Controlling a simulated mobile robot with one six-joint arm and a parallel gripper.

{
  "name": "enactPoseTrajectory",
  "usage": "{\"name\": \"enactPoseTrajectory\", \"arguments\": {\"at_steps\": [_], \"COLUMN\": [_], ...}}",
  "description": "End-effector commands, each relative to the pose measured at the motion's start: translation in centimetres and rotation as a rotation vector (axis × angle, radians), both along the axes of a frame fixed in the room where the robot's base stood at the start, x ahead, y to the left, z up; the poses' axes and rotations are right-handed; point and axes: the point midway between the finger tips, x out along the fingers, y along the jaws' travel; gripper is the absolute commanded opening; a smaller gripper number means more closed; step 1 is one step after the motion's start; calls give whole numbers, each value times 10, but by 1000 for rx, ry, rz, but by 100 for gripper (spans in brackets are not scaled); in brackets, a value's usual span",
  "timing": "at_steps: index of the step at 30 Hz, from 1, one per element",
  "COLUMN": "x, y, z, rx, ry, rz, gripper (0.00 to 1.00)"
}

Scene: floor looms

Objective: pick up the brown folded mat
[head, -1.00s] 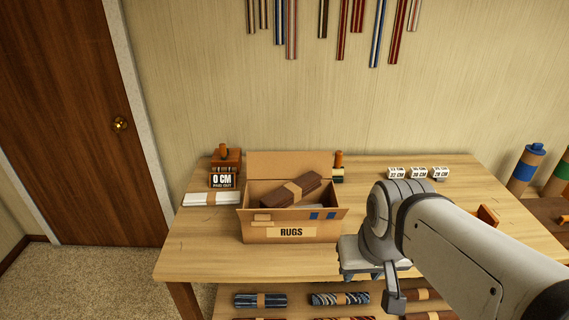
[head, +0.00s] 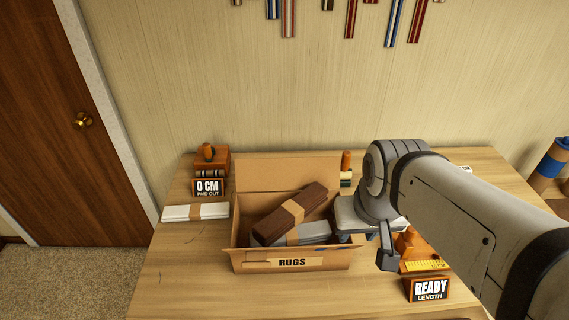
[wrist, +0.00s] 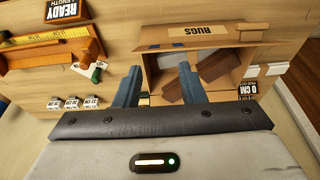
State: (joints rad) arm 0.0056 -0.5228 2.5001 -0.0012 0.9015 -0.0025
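The brown folded mat (head: 268,232) has a tan paper band around its middle. It lies tilted in the open cardboard box marked RUGS (head: 244,262), partly across a grey folded mat (head: 314,231).
A white banded mat (head: 195,212) lies left of the box, by the 0 CM sign (head: 208,187). The READY LENGTH sign (head: 429,290) stands at the right front. The box's raised back flap (head: 287,172) stands behind the mats. The table's left front is clear.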

Motion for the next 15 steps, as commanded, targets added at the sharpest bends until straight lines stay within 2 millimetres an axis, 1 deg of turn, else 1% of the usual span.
{"name": "enactPoseTrajectory", "arguments": {"at_steps": [2,5,8,11,14,15], "x": [0,1,10,30,60,73], "y": [0,0,0,2,11,15], "z": [0,0,2,3,0,-2], "rx": [0,-3,-18,-54,-104,-124], "ry": [0,2,13,36,64,77], "rz": [0,10,75,236,487,601], "gripper": [36,44,52,60,68,72]}}
